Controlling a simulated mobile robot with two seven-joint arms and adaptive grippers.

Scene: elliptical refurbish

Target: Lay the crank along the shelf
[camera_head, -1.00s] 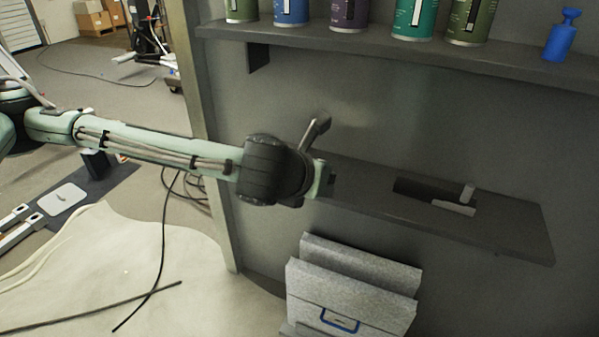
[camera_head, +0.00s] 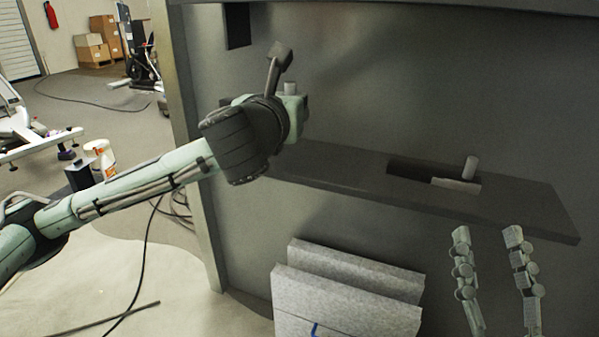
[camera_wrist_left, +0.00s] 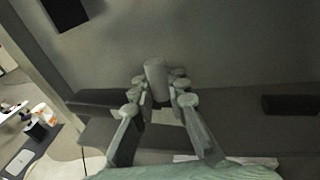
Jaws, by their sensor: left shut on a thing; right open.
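The low dark shelf (camera_head: 345,174) runs along the grey wall. On its right half is a dark rectangular patch (camera_head: 410,172) with a pale flat piece (camera_head: 456,185) and an upright grey peg (camera_head: 470,167); I cannot tell if these form one part. My left gripper (camera_wrist_left: 157,88) is shut on a grey cylindrical piece (camera_wrist_left: 155,76), apparently the crank's handle, with a pale part below it. In the head view, the left gripper (camera_head: 295,112) is over the shelf's left end, its fingers mostly hidden. My right gripper (camera_head: 488,236) is open and empty below the shelf's right front edge.
Light grey speckled panels (camera_head: 345,300) stand below the shelf. A dark bracket (camera_head: 237,25) hangs above. The shelf between the left gripper and dark patch looks clear.

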